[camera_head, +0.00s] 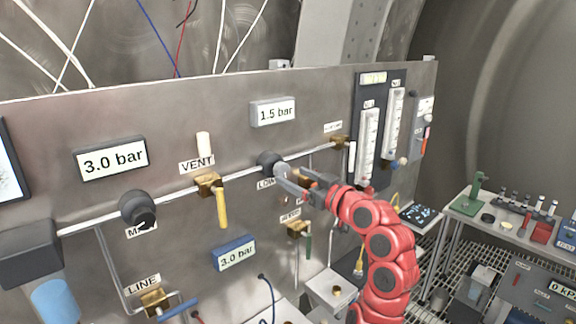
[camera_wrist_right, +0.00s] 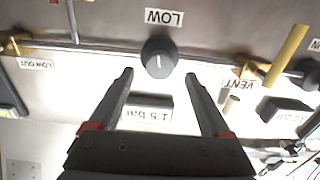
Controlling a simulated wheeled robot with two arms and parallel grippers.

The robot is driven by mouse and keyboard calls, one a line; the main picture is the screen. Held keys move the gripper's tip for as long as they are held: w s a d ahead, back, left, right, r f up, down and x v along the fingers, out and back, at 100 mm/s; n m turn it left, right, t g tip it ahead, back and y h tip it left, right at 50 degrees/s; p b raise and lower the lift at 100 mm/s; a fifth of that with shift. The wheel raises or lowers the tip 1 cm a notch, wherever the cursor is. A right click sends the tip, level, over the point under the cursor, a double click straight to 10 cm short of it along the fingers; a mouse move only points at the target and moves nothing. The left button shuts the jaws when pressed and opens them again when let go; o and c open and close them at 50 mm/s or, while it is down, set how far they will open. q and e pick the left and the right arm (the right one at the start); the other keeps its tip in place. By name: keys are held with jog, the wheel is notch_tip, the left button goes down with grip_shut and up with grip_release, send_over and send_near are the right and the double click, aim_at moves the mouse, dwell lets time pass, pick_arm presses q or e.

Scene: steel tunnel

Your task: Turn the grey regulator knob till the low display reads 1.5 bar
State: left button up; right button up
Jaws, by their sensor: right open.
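The grey regulator knob (camera_head: 268,160) marked LOW sits on the pipe of the steel panel. In the right wrist view the knob (camera_wrist_right: 159,54) is dark grey with a white pointer mark, and its LOW label is clear. The low display (camera_head: 274,112) just above it reads 1.5 bar; it also shows upside down in the wrist view (camera_wrist_right: 148,113). My right gripper (camera_head: 288,181) is open in front of the knob, partly covering its label. In the wrist view its fingertips (camera_wrist_right: 159,76) are spread to either side, with nothing between them. My left gripper is not in view.
A VENT valve with a yellow lever (camera_head: 222,207) stands left of the knob. Further left are a dark main knob (camera_head: 138,208) and a 3.0 bar display (camera_head: 111,158). A blue display (camera_head: 235,254) below reads 3.0 bar. Flow tubes (camera_head: 369,146) stand at right.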

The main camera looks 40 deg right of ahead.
aim_at(285, 172)
jog(key=shift+w+a+p, duration=0.15)
jog(key=shift+w+p, duration=0.3)
jog(key=shift+w, duration=1.25)
grip_shut()
jog(key=shift+f+m+b, duration=0.2)
jog(key=shift+m+b, duration=0.2)
jog(key=shift+b, duration=0.3)
jog(key=shift+r, duration=0.15)
grip_release()
